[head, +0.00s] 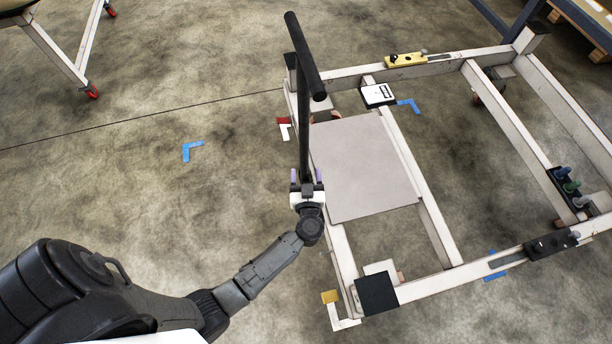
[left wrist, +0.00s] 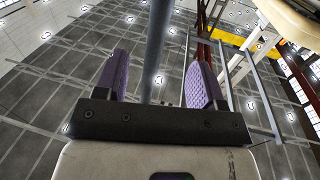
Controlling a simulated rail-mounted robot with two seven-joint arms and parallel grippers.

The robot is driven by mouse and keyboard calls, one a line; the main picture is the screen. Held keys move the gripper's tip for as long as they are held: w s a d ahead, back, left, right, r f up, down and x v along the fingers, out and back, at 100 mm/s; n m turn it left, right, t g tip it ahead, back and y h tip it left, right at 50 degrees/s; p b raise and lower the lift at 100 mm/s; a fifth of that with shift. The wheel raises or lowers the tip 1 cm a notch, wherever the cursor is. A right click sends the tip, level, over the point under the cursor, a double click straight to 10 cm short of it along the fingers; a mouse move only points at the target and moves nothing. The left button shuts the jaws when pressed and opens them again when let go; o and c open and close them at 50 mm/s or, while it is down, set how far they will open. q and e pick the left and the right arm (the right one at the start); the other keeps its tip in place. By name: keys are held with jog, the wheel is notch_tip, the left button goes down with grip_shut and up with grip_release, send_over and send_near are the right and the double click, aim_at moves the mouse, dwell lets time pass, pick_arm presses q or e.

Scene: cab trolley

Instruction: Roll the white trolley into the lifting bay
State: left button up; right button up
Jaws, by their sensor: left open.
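The white trolley (head: 433,222) is a low frame of pale beams with a grey panel (head: 366,170) on its left part, filling the right side of the head view. Its black T-shaped handle (head: 304,110) rises at the left end. My left gripper (head: 306,178) is at the lower part of the handle post, its purple fingers open on either side. In the left wrist view the dark post (left wrist: 157,50) passes between the two purple pads (left wrist: 160,80), with gaps visible. Whether it lies fully between the pads in depth is unclear. My right gripper is not in view.
Blue corner marks lie on the concrete floor, one left of the trolley (head: 192,151) and others under its frame (head: 408,104). Another white frame (head: 60,45) with red-wheeled casters stands top left. A wooden pallet (head: 585,22) is top right.

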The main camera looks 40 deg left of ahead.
aim_at(304, 146)
pick_arm(q)
jog(key=b+x, duration=0.5)
jog(key=x, duration=0.7)
jog(key=shift+f, duration=0.1)
jog(key=shift+b+x, duration=0.4)
jog(key=shift+x, duration=0.55)
jog(key=c, duration=0.8)
grip_shut()
